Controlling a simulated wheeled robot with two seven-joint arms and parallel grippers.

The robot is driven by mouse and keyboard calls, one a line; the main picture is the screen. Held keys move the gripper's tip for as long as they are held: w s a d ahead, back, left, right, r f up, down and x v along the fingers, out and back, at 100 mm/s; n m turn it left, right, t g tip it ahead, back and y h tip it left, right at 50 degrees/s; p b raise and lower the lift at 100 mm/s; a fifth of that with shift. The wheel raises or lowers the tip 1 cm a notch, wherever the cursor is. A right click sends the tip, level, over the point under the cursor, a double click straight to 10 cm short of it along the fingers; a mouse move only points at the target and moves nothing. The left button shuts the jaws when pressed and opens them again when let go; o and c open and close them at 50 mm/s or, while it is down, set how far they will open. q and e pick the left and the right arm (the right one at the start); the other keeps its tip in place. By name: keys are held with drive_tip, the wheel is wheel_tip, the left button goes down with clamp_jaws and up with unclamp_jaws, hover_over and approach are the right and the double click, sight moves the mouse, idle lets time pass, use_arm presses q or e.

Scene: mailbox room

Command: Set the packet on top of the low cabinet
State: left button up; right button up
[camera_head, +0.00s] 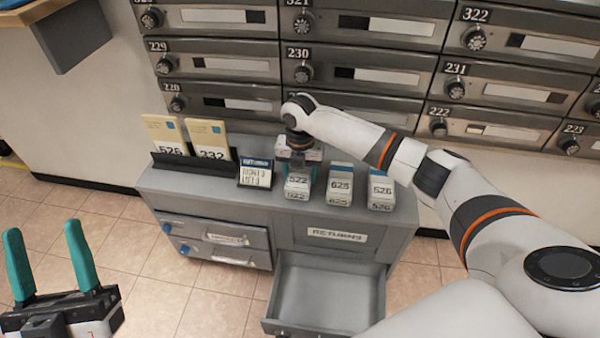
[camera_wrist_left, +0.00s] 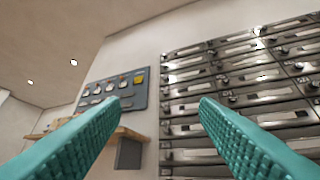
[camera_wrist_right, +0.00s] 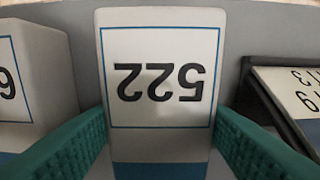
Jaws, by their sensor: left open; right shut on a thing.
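A white packet marked 522 (camera_head: 297,184) with a blue band is at the low cabinet (camera_head: 250,207), over its grey top. My right gripper (camera_head: 298,168) is shut on it from above, and the packet fills the right wrist view (camera_wrist_right: 160,70) between the teal fingers. It looks upright and level with its neighbours; whether its base bears on the top is hard to tell. Similar packets marked 625 (camera_head: 340,184) and 526 (camera_head: 380,190) stand to its right. My left gripper (camera_head: 50,262) is open and empty, away from the cabinet at the lower left.
An open, empty drawer (camera_head: 325,292) juts from the cabinet front. Numbered mailboxes (camera_head: 360,75) line the wall behind.

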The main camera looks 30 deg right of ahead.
drive_tip(key=shift+f, duration=0.1)
drive_tip(key=o, duration=1.1)
drive_tip(key=shift+c, duration=0.2)
